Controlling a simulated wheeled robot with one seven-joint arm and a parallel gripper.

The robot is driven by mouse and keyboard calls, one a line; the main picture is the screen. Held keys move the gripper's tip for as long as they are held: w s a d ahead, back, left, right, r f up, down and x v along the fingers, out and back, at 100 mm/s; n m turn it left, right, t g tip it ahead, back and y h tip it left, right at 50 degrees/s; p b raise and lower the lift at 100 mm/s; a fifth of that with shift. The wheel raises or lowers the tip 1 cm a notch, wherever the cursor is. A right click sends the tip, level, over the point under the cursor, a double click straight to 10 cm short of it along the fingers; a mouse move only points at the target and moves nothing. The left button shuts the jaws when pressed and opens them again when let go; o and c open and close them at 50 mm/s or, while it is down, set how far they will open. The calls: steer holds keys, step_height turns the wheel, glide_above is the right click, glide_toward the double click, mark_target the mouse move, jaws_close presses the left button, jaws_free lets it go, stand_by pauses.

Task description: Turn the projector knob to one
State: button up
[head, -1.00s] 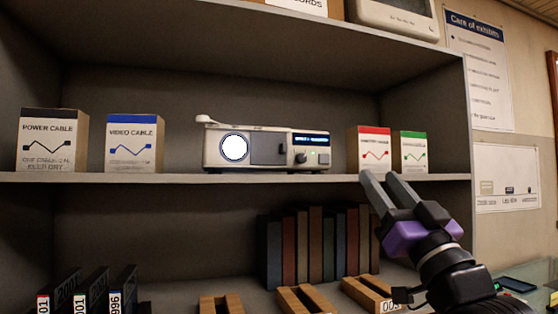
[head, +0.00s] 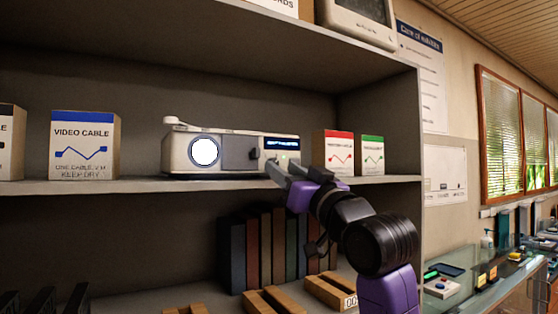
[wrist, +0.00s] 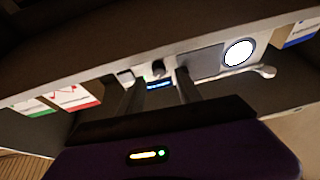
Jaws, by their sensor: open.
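The cream projector (head: 180,155) stands on the middle shelf with its round white lens at the left and a lit blue display (head: 282,144) at the right. Its dark knob (wrist: 158,68) shows in the wrist view, which sees the projector upside down. My gripper (head: 279,166) is in front of the projector's lower right front, hiding most of the knob in the head view. In the wrist view my gripper (wrist: 159,77) is open, with one finger on each side of the knob in the picture. Contact and the knob's setting cannot be told.
A red-labelled box (head: 332,152) and a green-labelled box (head: 372,154) stand right of the projector. A video cable box (head: 85,145) stands left. The shelf edge (head: 130,186) runs just below the projector. Books (head: 265,250) and wooden holders fill the shelf beneath.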

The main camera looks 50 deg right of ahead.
steer(key=x, duration=0.2)
steer(key=shift+w+r+p, duration=0.1)
steer(key=shift+w+p, duration=0.15)
steer(key=shift+p, duration=0.05)
jaws_close()
